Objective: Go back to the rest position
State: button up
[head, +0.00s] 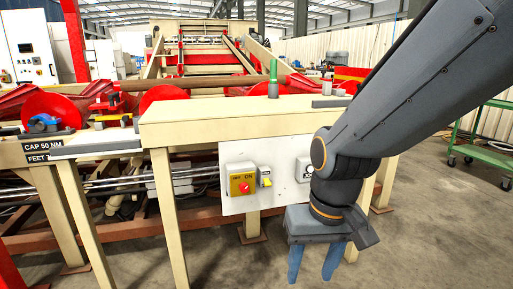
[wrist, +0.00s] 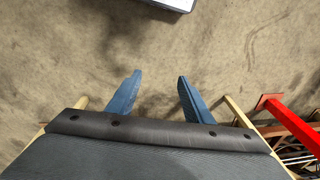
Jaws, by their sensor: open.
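My gripper (head: 318,262) hangs at the lower right of the head view, pointing down, with its two blue fingers apart. The wrist view also shows my gripper (wrist: 157,88), with nothing between the fingers and bare concrete floor below. My arm reaches in from the upper right of the head view and covers part of the white panel behind it. The gripper is in front of the cream machine frame (head: 225,131), below its top.
A white panel (head: 268,203) carries a yellow switch box with a red button (head: 243,187). A green bottle-like thing (head: 273,78) stands on the frame's top. Red discs (head: 50,108) lie to the left. A green cart (head: 490,155) is at the far right. Floor between is clear.

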jog(key=s+d+r+m+g+p, duration=0.1)
jog(key=s+d+r+p, duration=0.3)
jog(key=d+r+p, duration=0.4)
jog(key=p, duration=0.6)
jog(key=shift+d+h, duration=0.4)
